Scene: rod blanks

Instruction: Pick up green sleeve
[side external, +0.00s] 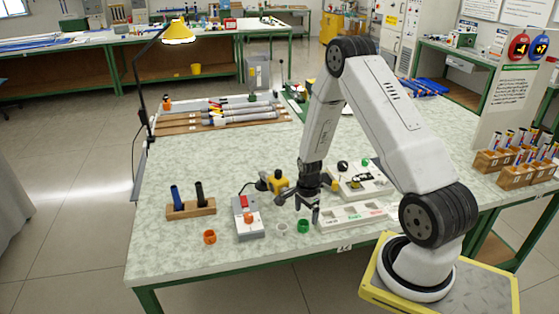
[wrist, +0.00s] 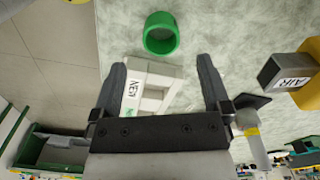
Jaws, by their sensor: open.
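The green sleeve (side external: 303,227) is a short open ring standing on the speckled bench top near its front edge. In the wrist view the green sleeve (wrist: 160,19) shows at the top centre, just beyond the fingertips and roughly midway between them. My gripper (side external: 307,208) points down above the bench, close to the sleeve and slightly behind it in the side view. In the wrist view my gripper (wrist: 161,66) has its two dark fingers wide apart with nothing held between them. The fingers do not touch the sleeve.
A yellow and grey block marked AIR (wrist: 290,72) stands at the right.

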